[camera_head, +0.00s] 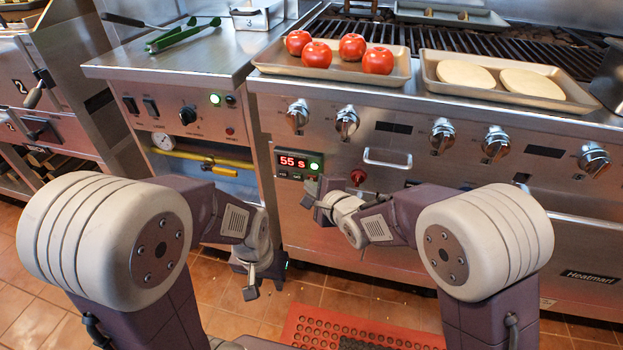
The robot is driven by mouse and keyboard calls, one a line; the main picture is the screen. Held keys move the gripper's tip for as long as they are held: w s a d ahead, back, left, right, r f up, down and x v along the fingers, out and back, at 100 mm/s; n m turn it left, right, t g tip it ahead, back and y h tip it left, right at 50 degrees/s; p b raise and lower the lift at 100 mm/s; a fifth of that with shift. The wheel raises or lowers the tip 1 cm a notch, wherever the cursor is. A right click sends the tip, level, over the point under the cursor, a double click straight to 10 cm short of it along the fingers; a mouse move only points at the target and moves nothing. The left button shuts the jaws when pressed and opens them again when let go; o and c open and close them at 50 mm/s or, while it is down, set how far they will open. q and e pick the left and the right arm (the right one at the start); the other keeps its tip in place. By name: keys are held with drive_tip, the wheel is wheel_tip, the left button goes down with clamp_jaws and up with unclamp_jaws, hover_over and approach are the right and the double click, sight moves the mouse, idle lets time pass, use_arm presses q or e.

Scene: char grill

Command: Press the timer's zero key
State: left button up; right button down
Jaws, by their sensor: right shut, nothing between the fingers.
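The timer (293,161) is set in the front panel of the grill, left of centre. Its red display reads "55 s", with a lit green button beside it and a row of small keys below. The labels on the keys are too small to read, so I cannot tell which is the zero key. My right gripper (310,193) is shut and empty, just below the timer's right end; I cannot tell whether it touches the panel. My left gripper (259,287) hangs low in front of the left cabinet, pointing down; its finger opening is unclear.
A red knob (358,176) and a metal handle (388,160) sit right of the timer. Several control knobs (346,122) line the panel above. A tray of tomatoes (270,67) and a tray with two pale patties (431,75) rest on top. A red perforated mat (350,329) lies on the floor.

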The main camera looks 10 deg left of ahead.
drive_tip(key=shift+w, duration=0.25)
idle(0.5)
drive_tip(key=shift+s, duration=0.8)
drive_tip(key=shift+s+a+b, duration=0.1)
drive_tip(key=shift+s+b, duration=0.35)
drive_tip(key=shift+s, duration=2.05)
